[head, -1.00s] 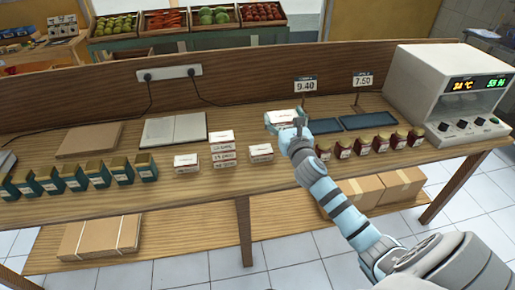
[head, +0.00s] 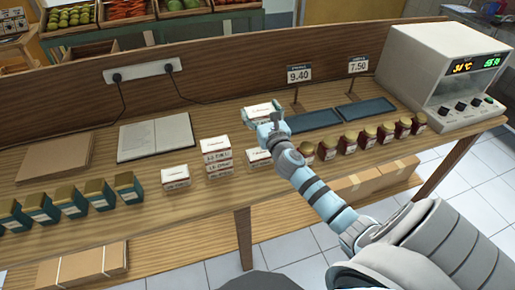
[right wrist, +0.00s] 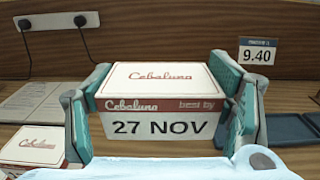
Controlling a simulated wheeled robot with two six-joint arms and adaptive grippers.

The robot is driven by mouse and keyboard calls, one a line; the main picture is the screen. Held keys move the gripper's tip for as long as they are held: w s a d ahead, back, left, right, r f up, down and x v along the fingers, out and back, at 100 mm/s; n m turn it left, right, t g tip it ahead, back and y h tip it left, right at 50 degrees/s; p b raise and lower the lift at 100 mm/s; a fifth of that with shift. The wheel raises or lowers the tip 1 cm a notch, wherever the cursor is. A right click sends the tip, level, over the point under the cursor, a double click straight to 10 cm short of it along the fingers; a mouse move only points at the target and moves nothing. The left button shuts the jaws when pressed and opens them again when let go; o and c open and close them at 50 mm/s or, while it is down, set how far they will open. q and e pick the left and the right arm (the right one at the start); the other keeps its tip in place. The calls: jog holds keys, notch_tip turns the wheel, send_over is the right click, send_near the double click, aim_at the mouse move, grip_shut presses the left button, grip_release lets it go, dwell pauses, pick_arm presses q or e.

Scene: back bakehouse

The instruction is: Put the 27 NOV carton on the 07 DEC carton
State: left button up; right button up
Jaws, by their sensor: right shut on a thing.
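My right gripper (head: 268,122) is shut on a white carton with a red band (head: 262,110). In the right wrist view the carton (right wrist: 160,105) sits upright between the fingers (right wrist: 162,112) and reads 27 NOV. The held carton is at the back of the counter, left of the blue trays. Nearer the front are a stack of three similar cartons (head: 217,157), a single carton (head: 175,177) left of it and another (head: 257,157) right of it, partly hidden by my right gripper. Their dates are too small to read, so I cannot tell which is 07 DEC. My left gripper is out of view.
Red-brown jars (head: 346,143) line the counter's front right of my arm; green tins (head: 72,199) stand at left. Price signs (head: 299,74) stand behind blue trays (head: 314,121). A white oven-like machine (head: 440,80) stands at right.

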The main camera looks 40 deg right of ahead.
jog(key=b, duration=0.5)
send_over(260, 152)
jog(key=f, duration=0.9)
jog(key=shift+s+a+f, duration=0.15)
jog(key=shift+s, duration=0.15)
jog(key=f+b, duration=0.1)
jog(key=f, duration=0.1)
jog(key=w+f+b, duration=0.1)
jog(key=f+b, duration=0.1)
jog(key=shift+f, duration=0.2)
jog(key=shift+s+f+b, duration=0.1)
jog(key=shift+f+b, duration=0.25)
jog(key=shift+b, duration=0.1)
jog(key=shift+s+r, duration=0.2)
jog(key=shift+r, duration=0.2)
jog(key=shift+f, duration=0.25)
jog(key=o, duration=1.2)
jog(key=shift+w, duration=0.1)
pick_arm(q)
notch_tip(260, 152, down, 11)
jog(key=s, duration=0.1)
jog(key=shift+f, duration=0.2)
pick_arm(e)
jog(key=shift+o, duration=0.2)
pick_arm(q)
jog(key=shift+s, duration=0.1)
pick_arm(e)
jog(key=shift+r, duration=0.15)
